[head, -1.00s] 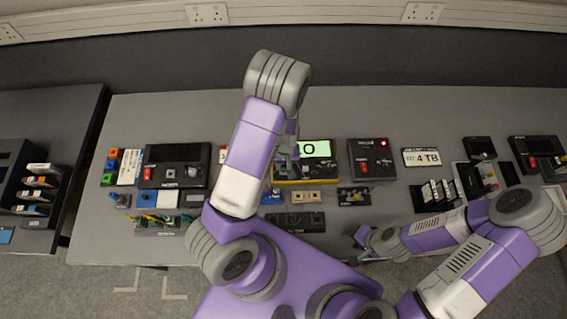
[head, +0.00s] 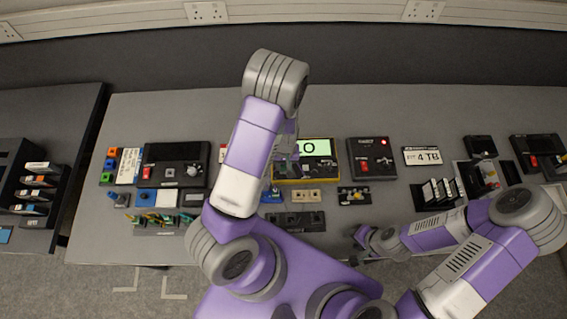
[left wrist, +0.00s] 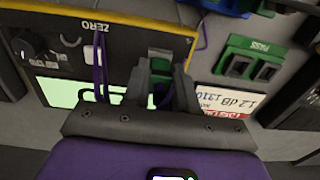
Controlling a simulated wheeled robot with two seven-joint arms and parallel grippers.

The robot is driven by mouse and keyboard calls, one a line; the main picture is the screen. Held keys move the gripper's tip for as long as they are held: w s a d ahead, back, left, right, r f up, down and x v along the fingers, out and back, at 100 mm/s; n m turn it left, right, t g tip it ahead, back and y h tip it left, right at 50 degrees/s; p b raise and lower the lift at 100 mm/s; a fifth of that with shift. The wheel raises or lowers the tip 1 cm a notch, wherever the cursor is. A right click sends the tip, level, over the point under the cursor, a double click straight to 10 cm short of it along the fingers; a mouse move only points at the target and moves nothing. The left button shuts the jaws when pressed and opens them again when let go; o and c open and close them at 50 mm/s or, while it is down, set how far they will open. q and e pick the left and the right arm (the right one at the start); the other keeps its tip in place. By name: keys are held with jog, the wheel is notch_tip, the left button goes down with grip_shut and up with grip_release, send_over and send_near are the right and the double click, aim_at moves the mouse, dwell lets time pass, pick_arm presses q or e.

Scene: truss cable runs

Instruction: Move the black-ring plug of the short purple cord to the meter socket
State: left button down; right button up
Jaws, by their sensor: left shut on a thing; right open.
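The yellow-edged meter (head: 292,181) with a lit green screen lies mid-table in the head view. In the left wrist view the meter (left wrist: 115,50) appears upside down, with its ZERO label and green screen. My left gripper (head: 288,158) is low over the meter's left part. In the left wrist view the left gripper (left wrist: 163,80) is shut on a small plug, mostly hidden between the fingers. A thin purple cord (left wrist: 101,70) crosses the meter beside the fingers. I cannot make out the plug's ring colour or whether it is seated. My right gripper (head: 362,238) is open and empty near the front edge.
A green PASS block (left wrist: 252,62) and a white, red-edged card (left wrist: 222,98) lie beside the meter. A black box with a red light (head: 371,160) stands right of the meter. A small beige block (head: 300,196) lies in front. The back strip of the table is clear.

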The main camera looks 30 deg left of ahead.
pick_arm(q)
jog(key=shift+f+b, duration=0.35)
jog(key=shift+f, duration=0.05)
pick_arm(e)
jog(key=shift+f, duration=0.35)
pick_arm(q)
jog(key=c, duration=0.8)
grip_release()
jog(key=shift+r, duration=0.1)
pick_arm(e)
jog(key=shift+r, duration=0.1)
pick_arm(q)
jog(key=shift+r+p, duration=2.2)
jog(key=shift+r, duration=0.25)
pick_arm(e)
jog(key=shift+r, duration=2.05)
pick_arm(q)
jog(key=shift+r, duration=0.1)
pick_arm(e)
jog(key=shift+r, duration=0.1)
pick_arm(q)
notch_tip(320, 180, up, 4)
jog(key=p, duration=0.3)
pick_arm(e)
notch_tip(320, 180, up, 3)
jog(key=shift+r, duration=0.15)
